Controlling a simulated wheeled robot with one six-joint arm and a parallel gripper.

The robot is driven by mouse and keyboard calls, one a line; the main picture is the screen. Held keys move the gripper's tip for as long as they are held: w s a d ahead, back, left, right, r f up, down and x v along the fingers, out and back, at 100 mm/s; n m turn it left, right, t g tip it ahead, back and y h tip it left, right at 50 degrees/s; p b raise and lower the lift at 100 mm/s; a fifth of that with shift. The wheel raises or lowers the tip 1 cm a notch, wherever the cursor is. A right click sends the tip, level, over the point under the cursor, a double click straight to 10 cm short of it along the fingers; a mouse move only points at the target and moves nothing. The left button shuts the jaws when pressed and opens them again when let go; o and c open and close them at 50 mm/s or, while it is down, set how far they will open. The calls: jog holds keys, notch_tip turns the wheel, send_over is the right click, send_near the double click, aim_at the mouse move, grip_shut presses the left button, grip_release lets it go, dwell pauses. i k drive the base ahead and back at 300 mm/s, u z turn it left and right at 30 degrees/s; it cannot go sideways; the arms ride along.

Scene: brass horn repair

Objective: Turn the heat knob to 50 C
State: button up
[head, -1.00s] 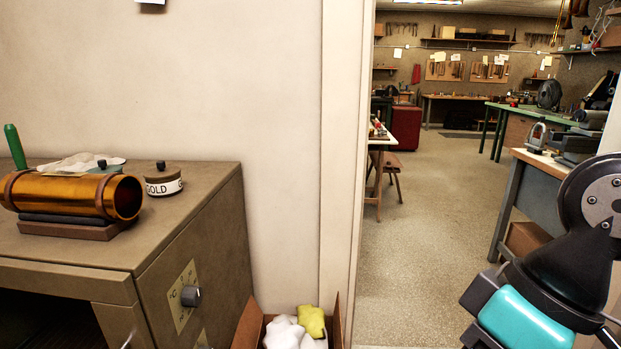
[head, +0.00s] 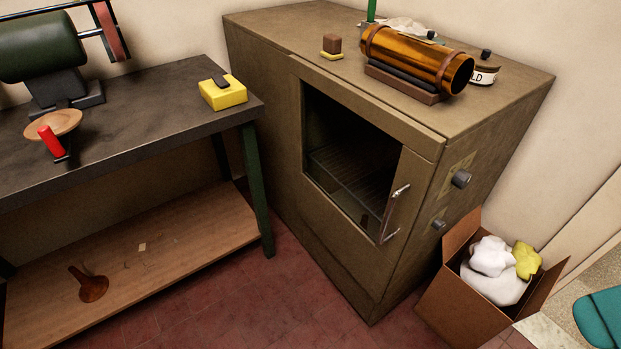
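A brown oven cabinet (head: 275,150) stands in the middle of the head view, with a dark window in its front door. Its right side carries two dark grey knobs, an upper knob (head: 461,178) on a pale plate (head: 446,187) and a lower knob (head: 438,225). The plate's markings are too small to read now, so I cannot tell which knob is for heat or what it is set to.
An open cardboard box (head: 450,300) with white and yellow cloths stands on the floor just right of the oven, below the knobs. An amber cylinder (head: 417,58) lies on the oven top. A dark workbench (head: 140,115) stands at left.

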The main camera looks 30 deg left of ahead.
aim_at(461, 180)
jog(key=z, duration=0.15)
jog(key=k, duration=0.6)
jog(key=z, duration=1.15)
jog(key=i, duration=1)
jog(key=u, duration=0.85)
jog(key=i, duration=0.35)
jog(key=u, duration=0.3)
